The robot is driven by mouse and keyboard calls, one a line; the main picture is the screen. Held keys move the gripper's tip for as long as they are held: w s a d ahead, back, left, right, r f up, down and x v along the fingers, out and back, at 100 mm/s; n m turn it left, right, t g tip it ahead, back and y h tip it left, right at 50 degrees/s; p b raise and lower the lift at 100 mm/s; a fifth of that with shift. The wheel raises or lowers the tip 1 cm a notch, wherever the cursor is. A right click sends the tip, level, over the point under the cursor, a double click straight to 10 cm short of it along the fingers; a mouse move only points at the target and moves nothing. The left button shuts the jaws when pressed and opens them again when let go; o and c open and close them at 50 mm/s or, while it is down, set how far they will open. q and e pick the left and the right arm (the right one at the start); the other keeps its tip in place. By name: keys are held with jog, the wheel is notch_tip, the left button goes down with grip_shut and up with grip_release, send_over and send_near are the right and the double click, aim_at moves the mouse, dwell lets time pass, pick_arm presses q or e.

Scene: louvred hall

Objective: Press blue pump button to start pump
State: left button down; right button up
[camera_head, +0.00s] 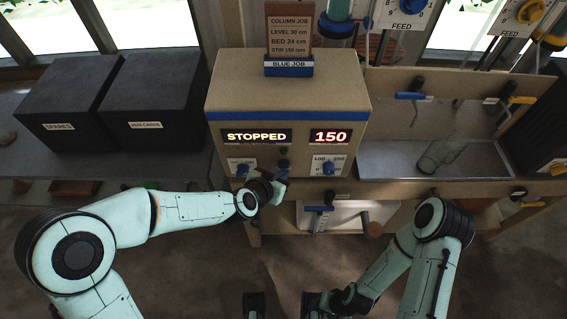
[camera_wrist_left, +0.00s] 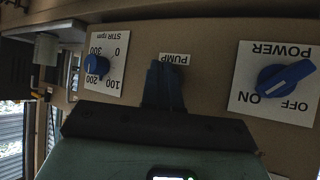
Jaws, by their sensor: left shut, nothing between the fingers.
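The tan control box (camera_head: 290,85) stands on the bench; its left display (camera_head: 257,136) reads STOPPED. The PUMP label (camera_wrist_left: 174,59) shows in the left wrist view, between the stir dial and the power knob. My left gripper (camera_head: 281,178) is shut, its fingertips at the middle of the box's front panel. In the left wrist view its dark blue fingers (camera_wrist_left: 164,88) lie right beside the PUMP label. The blue pump button is not clearly seen; the fingers seem to cover it, and I cannot tell whether they touch it. My right arm's lower end (camera_head: 345,300) is low, its fingers unclear.
The blue power knob (camera_wrist_left: 285,77) and blue stir dial (camera_wrist_left: 97,68) flank the fingers. The right display (camera_head: 331,136) reads 150. Black boxes (camera_head: 65,105) stand left. A tray (camera_head: 385,160) with a clear glass vessel (camera_head: 440,155) lies right.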

pick_arm(q)
jog(key=shift+w, duration=0.15)
dwell(0.5)
jog(key=shift+w, duration=0.25)
dwell(0.3)
jog(key=shift+s, duration=0.35)
jog(key=s, duration=0.6)
jog(key=shift+b, duration=0.35)
dwell(0.3)
